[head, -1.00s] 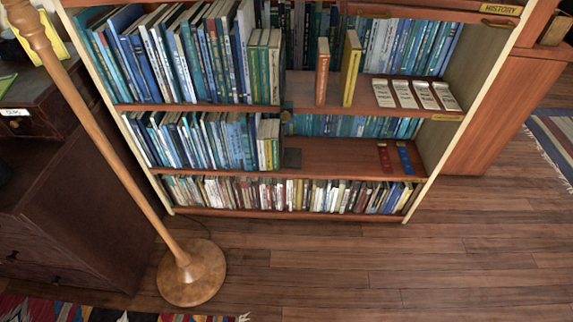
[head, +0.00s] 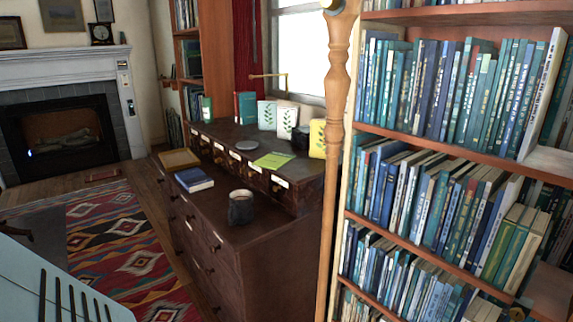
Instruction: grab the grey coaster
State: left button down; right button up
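A small grey disc that looks like the grey coaster (head: 246,145) lies flat on the raised back shelf of the dark wooden desk (head: 262,232). It is left of a yellow-green booklet (head: 272,160). Neither of my grippers shows in the head view, so their state is hidden.
A wooden lamp pole (head: 334,150) and a full bookcase (head: 440,165) are on the right. A patterned rug (head: 125,240) covers the floor at left.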

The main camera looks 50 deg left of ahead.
aim_at(246, 145)
jog(key=u, duration=1.8)
